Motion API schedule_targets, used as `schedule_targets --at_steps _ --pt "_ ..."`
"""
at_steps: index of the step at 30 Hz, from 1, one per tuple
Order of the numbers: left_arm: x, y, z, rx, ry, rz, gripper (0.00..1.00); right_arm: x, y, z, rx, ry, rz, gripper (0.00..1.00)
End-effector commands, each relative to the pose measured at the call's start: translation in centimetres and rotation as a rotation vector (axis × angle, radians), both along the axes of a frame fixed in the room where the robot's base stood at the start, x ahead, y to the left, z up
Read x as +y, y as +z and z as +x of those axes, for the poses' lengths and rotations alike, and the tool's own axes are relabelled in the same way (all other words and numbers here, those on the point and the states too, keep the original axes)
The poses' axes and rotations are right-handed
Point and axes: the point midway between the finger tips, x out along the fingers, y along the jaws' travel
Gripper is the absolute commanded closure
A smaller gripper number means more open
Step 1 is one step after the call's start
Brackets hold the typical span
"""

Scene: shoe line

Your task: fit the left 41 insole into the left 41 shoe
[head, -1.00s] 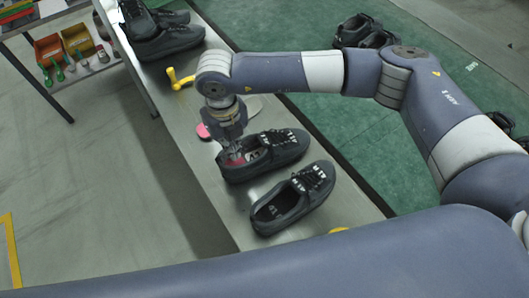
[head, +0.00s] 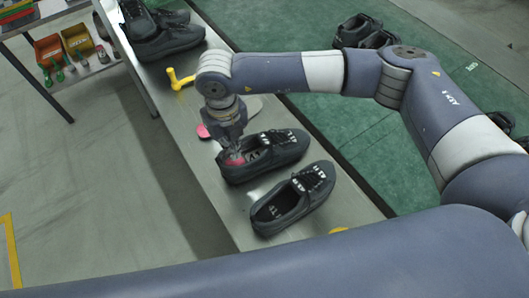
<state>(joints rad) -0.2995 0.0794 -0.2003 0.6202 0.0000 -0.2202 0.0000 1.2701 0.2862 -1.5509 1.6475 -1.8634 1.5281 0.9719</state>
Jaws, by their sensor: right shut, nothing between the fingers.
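Two black shoes stand side by side on the bench in the head view, the farther shoe (head: 285,147) and the nearer shoe (head: 300,205). White marks show on both; I cannot read which is the left 41. My right gripper (head: 231,154) is shut and empty, pointing down at the heel opening of the farther shoe. A pink patch, seemingly the heel of an insole (head: 236,160), shows inside that opening by the fingertips. Another pink-heeled insole (head: 204,131) lies on the bench behind the gripper, partly hidden by it. My left gripper is out of view.
A yellow handle-shaped item (head: 180,80) stands on the bench (head: 215,205) behind my wrist. More black shoes (head: 165,40) stand at the far end. Another pair (head: 365,32) is on the green floor. A yellow object (head: 338,230) lies near the front.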

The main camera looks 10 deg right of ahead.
Motion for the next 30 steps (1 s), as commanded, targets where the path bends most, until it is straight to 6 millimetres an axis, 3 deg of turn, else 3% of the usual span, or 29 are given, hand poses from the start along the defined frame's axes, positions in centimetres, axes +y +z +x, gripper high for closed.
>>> schedule_targets --at_steps 30 --pt "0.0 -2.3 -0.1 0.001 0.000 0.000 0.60 -0.4 -2.4 0.1 0.000 0.000 0.000 1.00"
